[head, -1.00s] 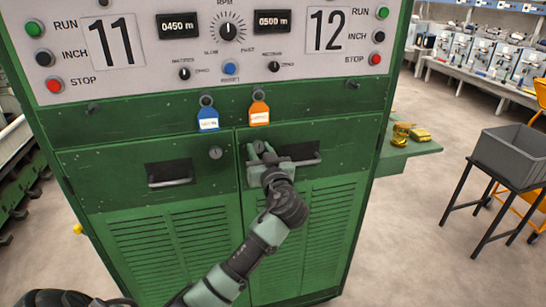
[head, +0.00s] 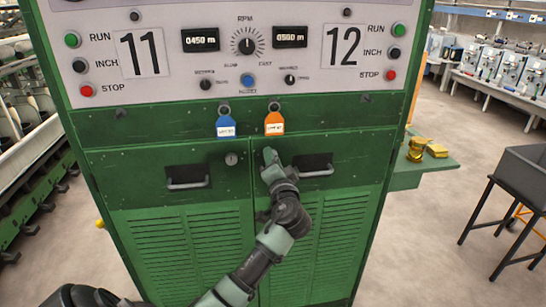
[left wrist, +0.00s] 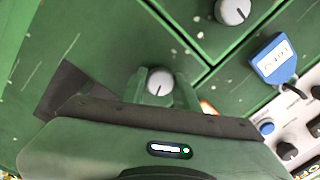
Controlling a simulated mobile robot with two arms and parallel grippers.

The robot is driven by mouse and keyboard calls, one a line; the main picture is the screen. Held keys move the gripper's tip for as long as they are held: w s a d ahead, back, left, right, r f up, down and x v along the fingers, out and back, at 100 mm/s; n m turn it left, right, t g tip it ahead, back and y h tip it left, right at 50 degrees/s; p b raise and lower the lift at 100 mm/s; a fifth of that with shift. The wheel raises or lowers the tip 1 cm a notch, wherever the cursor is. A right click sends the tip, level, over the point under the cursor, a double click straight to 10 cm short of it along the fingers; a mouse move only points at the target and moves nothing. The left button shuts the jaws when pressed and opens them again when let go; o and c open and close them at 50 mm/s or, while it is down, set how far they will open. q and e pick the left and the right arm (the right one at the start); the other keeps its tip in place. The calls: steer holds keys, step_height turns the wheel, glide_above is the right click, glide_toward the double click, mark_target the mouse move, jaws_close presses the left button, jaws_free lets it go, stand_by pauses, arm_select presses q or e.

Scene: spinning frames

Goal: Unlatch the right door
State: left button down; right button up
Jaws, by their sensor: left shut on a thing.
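The right door (head: 335,225) is a green louvered panel of the cabinet and looks closed. Its latch, a round grey knob with a dark slot (left wrist: 160,82), sits between the fingers of my left gripper (left wrist: 161,91) in the left wrist view. In the head view my left gripper (head: 270,160) reaches the door's upper left corner and hides that knob. The gripper is shut on the latch knob. The right door's pull handle (head: 317,173) is just right of the gripper. My right gripper is not in view.
The left door (head: 170,240) has its own knob (head: 231,159) and handle (head: 188,183). Blue (head: 226,126) and orange (head: 274,123) tags hang above the doors. A green side shelf (head: 432,165) holds gold-coloured items. A grey bin (head: 525,172) on a stand is at right.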

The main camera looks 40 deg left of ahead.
arm_select(q)
steer(key=shift+r+m+p, duration=0.1)
steer(key=shift+m+p, duration=1)
steer(key=shift+m, duration=1.3)
steer(key=shift+t, duration=0.3)
steer(key=c, duration=1.1)
jaws_free()
steer(key=shift+o, duration=0.2)
steer(key=shift+s, duration=0.1)
